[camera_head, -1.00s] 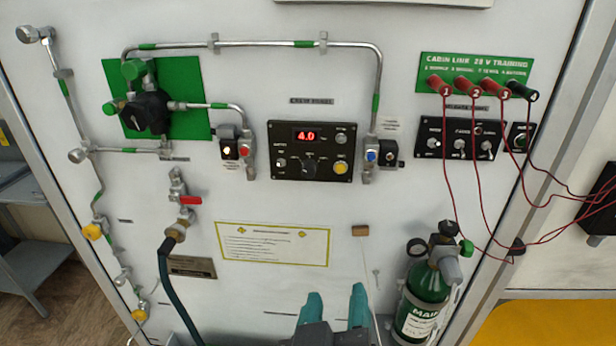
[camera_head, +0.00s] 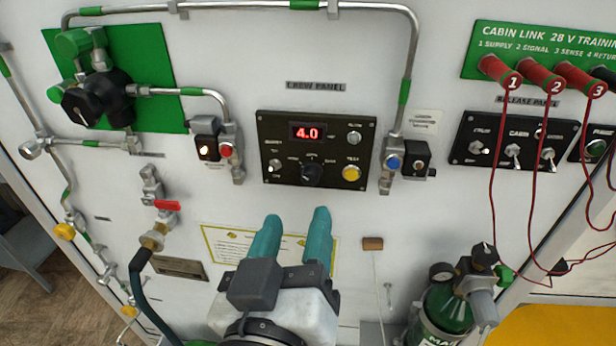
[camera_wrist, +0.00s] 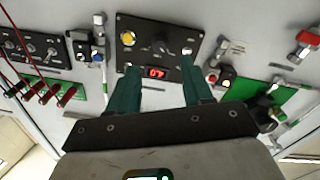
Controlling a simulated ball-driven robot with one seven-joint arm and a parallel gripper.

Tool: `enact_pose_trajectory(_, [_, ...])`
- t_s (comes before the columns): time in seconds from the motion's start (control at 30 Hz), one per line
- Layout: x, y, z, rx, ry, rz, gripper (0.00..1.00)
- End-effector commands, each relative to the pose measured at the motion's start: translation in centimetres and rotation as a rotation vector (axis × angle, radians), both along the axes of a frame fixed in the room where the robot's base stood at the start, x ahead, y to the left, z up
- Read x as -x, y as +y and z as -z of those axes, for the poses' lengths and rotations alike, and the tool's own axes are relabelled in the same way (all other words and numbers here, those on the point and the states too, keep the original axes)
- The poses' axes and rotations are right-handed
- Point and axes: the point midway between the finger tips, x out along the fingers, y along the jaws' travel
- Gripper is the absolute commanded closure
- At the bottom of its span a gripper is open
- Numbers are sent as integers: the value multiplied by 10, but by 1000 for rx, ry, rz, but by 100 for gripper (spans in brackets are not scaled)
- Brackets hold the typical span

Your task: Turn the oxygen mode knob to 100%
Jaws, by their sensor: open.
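The crew panel (camera_head: 345,128) is a black box on the white wall with a red display (camera_head: 307,132) reading 4.0. A dark round knob (camera_head: 312,174) sits at its lower middle; it looks like the mode knob, but its labels and pointer are too small to read. My gripper (camera_head: 296,218) is open and empty, its two teal fingers below the knob in the head view, apart from it. In the wrist view, which is upside down, the knob (camera_wrist: 158,46) shows beyond and between the fingertips (camera_wrist: 159,66).
A toggle switch (camera_head: 275,165) and a yellow button (camera_head: 351,173) flank the knob. Metal pipes (camera_head: 408,70) run above and beside the panel.

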Motion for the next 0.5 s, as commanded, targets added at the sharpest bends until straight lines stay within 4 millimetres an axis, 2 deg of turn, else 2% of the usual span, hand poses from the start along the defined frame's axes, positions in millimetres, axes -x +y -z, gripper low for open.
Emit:
enact_pose_trajectory(0.2, [-42,-3,-3,0,1,3,50])
enact_pose_trajectory(0.33, [-60,-4,-2,-1,0,1,50])
enact_pose_trajectory(0.5, [-74,-5,-1,-1,0,1,50])
